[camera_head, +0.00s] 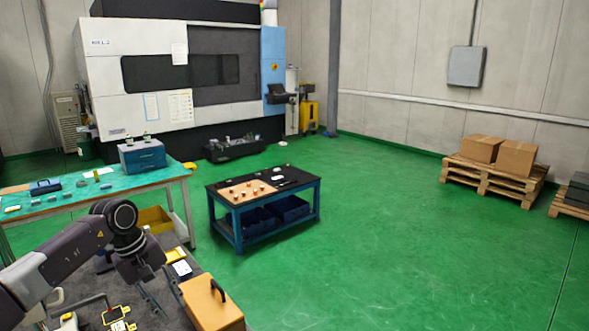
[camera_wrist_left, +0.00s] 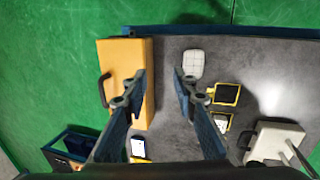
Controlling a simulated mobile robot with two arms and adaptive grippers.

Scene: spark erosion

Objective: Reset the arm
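My left gripper (camera_head: 147,275) hangs over the grey table in the lower left of the head view, its arm coming in from the left. In the left wrist view the left gripper (camera_wrist_left: 159,88) has its two fingers spread apart, with nothing between them. Below it is the dark grey tabletop (camera_wrist_left: 170,55). A tan case (camera_wrist_left: 125,75) with a dark handle lies beside the left finger; it also shows in the head view (camera_head: 210,305).
Yellow-and-black devices (camera_wrist_left: 227,94), a white pad (camera_wrist_left: 193,65) and a light case (camera_wrist_left: 272,143) lie on the grey table. A green-topped bench (camera_head: 110,186) and a dark cart (camera_head: 300,186) stand beyond. Pallets with boxes (camera_head: 516,157) are at right. The green floor (camera_head: 410,230) between is clear.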

